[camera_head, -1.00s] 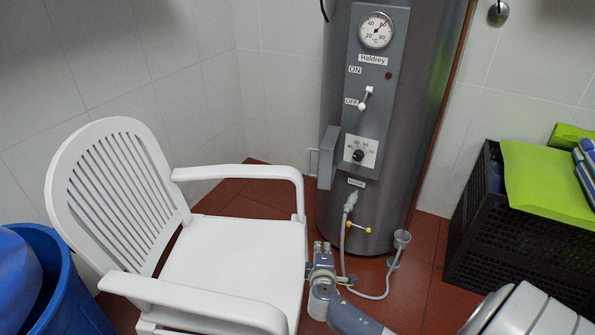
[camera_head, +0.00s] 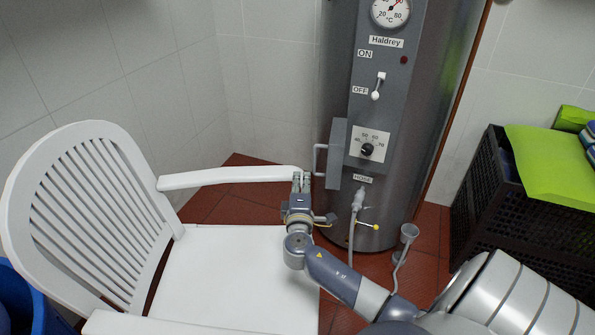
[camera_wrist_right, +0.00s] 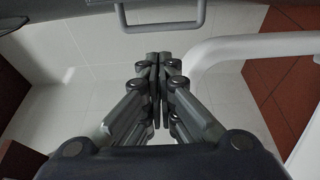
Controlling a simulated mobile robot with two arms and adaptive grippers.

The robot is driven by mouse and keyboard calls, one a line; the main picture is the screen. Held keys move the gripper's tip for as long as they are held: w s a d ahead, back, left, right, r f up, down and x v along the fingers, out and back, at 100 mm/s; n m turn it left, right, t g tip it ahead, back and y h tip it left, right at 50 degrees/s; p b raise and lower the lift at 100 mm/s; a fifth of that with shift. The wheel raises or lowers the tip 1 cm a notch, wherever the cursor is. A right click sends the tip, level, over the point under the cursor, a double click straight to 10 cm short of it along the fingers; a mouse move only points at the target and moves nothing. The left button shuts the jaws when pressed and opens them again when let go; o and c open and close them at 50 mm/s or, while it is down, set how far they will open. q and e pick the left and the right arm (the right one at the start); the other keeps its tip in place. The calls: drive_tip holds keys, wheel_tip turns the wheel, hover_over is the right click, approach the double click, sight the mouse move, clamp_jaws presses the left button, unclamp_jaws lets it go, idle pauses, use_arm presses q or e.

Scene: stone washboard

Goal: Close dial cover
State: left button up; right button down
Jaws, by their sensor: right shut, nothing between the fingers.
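The dial cover (camera_head: 337,154) is a grey hinged flap on the left side of the dial panel on the boiler. It stands open, swung out to the left, with a pale bar handle (camera_head: 319,160) on its left side. The white dial plate with a black knob (camera_head: 367,149) is uncovered. My right gripper (camera_head: 301,177) is shut and empty, fingers pointing up, just left of and slightly below the handle, apart from it. In the right wrist view the closed fingertips (camera_wrist_right: 160,58) lie below the handle (camera_wrist_right: 162,28). My left gripper is not in view.
A white plastic chair (camera_head: 225,275) stands at left; its armrest (camera_head: 225,177) runs close to my right gripper. A hose (camera_head: 352,225) hangs below the dial. A black crate (camera_head: 490,210) with green items stands at right. A blue bin (camera_head: 25,305) is at lower left.

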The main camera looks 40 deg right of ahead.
drive_tip(key=b+x, duration=0.1)
drive_tip(key=x, duration=0.6)
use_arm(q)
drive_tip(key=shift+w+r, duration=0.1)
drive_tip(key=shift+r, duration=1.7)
use_arm(e)
drive_tip(key=shift+w+d, duration=0.4)
drive_tip(key=shift+d, duration=0.05)
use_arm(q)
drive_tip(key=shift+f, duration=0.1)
